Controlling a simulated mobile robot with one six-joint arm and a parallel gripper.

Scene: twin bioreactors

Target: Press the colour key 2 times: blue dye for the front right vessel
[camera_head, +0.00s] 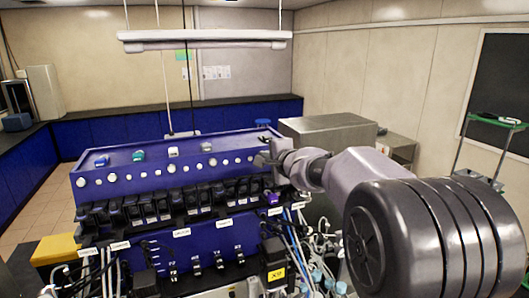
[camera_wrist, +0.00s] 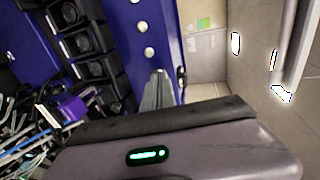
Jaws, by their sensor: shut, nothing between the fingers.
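A long blue console (camera_head: 150,172) fills the middle of the head view. Its sloped face carries a row of round white buttons (camera_head: 111,177). Small coloured blocks stand along its top, among them a blue one (camera_head: 101,160) at the left, a teal one (camera_head: 138,156) and a white one (camera_head: 173,151). I cannot tell which part is the colour key. My gripper (camera_head: 262,158) is at the console's right end, fingers shut and empty. In the wrist view the fingers (camera_wrist: 159,84) lie beside the blue face and its white buttons (camera_wrist: 149,53); contact cannot be told. No vessel is clearly visible.
Black modules (camera_head: 150,205) line the console below the buttons. Cables and tubes (camera_head: 300,240) crowd its lower right, near a purple part (camera_head: 272,198). A lamp bar (camera_head: 205,39) hangs above. A grey metal box (camera_head: 328,130) stands behind right. Space above the console's left is open.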

